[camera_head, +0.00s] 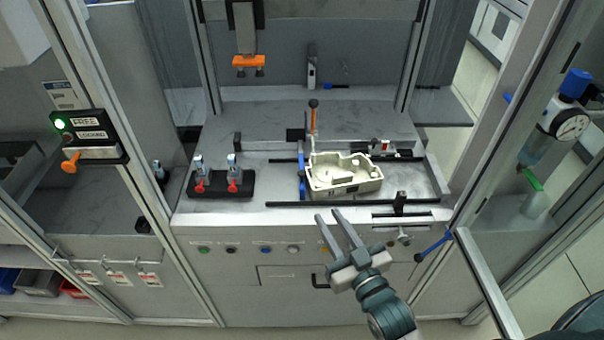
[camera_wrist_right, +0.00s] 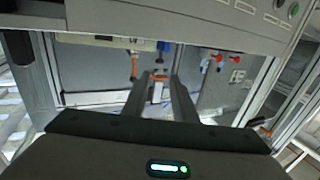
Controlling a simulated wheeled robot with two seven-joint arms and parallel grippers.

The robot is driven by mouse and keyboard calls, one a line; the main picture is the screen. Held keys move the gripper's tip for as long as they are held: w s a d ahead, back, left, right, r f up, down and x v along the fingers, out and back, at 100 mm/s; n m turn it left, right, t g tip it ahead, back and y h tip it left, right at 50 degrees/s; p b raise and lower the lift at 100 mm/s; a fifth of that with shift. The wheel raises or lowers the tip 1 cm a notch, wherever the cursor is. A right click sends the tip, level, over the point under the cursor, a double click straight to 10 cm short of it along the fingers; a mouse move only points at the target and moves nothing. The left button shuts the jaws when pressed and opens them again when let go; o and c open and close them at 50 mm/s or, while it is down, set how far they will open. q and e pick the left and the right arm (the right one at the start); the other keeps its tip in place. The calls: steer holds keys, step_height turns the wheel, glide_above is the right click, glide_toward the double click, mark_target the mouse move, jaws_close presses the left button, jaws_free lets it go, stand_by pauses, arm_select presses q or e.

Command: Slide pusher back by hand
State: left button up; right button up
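The pusher appears to be the blue upright bar (camera_head: 302,176) at the left side of a cream-coloured housing (camera_head: 345,178). An orange lever with a dark knob (camera_head: 313,118) stands just behind them. In the wrist view, inverted, the blue piece (camera_wrist_right: 163,46) and orange lever (camera_wrist_right: 133,66) show beyond the fingers. My right gripper (camera_head: 327,213) is open and empty, in front of the bench's front edge and apart from the bar and housing. Its two spread fingers (camera_wrist_right: 161,78) also show in the wrist view. My left gripper is not in view.
Black rails (camera_head: 345,204) run along the front. An orange-ended tool (camera_head: 249,62) hangs above the back. Frame posts flank the bench. A FREE/LOCKED panel (camera_head: 90,136) shows a green light.

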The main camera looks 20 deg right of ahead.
mark_target(302, 176)
steer(key=w+p, duration=0.1)
steer(key=w, duration=0.4)
steer(key=w+a+p, duration=0.1)
steer(key=w+p, duration=0.1)
steer(key=w, duration=0.4)
steer(key=w+a+p, duration=0.1)
steer(key=w, duration=0.4)
steer(key=shift+w, duration=0.15)
jaws_close()
